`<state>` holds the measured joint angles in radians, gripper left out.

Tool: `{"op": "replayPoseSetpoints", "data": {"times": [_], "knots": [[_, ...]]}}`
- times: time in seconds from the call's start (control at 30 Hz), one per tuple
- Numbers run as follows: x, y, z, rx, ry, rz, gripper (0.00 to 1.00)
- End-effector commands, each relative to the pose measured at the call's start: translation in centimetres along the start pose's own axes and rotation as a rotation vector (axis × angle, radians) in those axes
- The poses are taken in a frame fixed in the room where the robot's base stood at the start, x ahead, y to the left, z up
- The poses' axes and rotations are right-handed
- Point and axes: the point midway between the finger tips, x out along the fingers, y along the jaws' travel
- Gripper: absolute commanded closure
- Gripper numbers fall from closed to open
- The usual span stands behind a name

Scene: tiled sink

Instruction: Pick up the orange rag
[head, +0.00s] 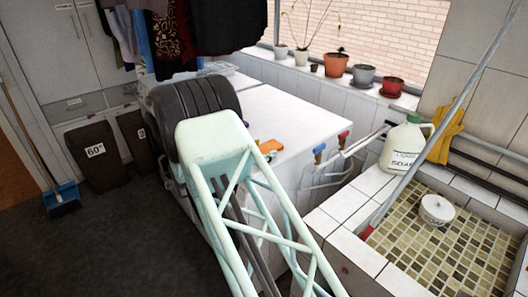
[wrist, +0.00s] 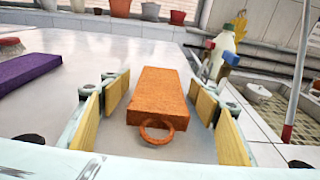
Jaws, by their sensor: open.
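The orange rag (wrist: 160,92) lies as a flat folded block with a loop at its near end, on a white top surface in the wrist view. A small part of the orange rag (head: 271,146) shows in the head view, just right of my arm. My gripper (wrist: 163,106) is open, its yellow-padded fingers standing left and right of the rag with gaps on both sides. I cannot tell whether the fingers are at the rag's height. In the head view my arm hides the gripper.
A purple block-like cloth (wrist: 30,70) lies to the left on the white surface (wrist: 75,42). Flower pots (head: 336,64) line the window ledge behind. Taps (head: 320,150), a soap jug (head: 405,145) and a tiled sink (head: 440,240) are on the right.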

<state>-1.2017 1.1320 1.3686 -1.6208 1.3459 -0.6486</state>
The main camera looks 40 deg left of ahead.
Motion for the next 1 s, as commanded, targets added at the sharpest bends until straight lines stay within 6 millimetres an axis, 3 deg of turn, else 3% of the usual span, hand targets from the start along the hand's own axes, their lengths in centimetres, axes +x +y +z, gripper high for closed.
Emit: {"op": "replayPoseSetpoints", "data": {"times": [0.27,0.6,1.0], "knots": [[-0.01,0.00,0.01,0.000,0.000,0.000,0.45],[-0.01,0.00,0.03,0.000,0.000,0.000,0.73],[-0.07,0.01,0.41,0.001,0.000,0.000,0.73]]}}
